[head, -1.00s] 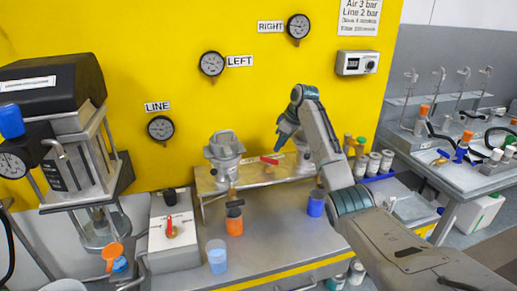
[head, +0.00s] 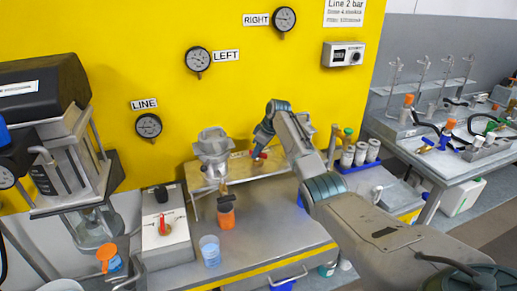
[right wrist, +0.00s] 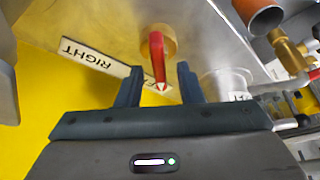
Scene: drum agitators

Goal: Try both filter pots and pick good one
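The left filter pot (head: 213,152), a grey metal pot, stands on the wooden-topped stand; the right pot is hidden behind my right arm in the head view. A red valve handle (head: 261,156) sits on the stand to the right of the left pot. My right gripper (head: 259,146) is at this handle. In the right wrist view my right gripper (right wrist: 160,88) is open, with the tip of the red handle (right wrist: 157,60) between its fingers; I cannot tell if they touch it. A "RIGHT" label (right wrist: 85,57) shows beside the handle. My left gripper is out of view.
Gauges marked LINE (head: 148,125), LEFT (head: 198,59) and RIGHT (head: 284,19) hang on the yellow wall. A red-levered box (head: 164,240) is at left, bottles (head: 360,153) at right.

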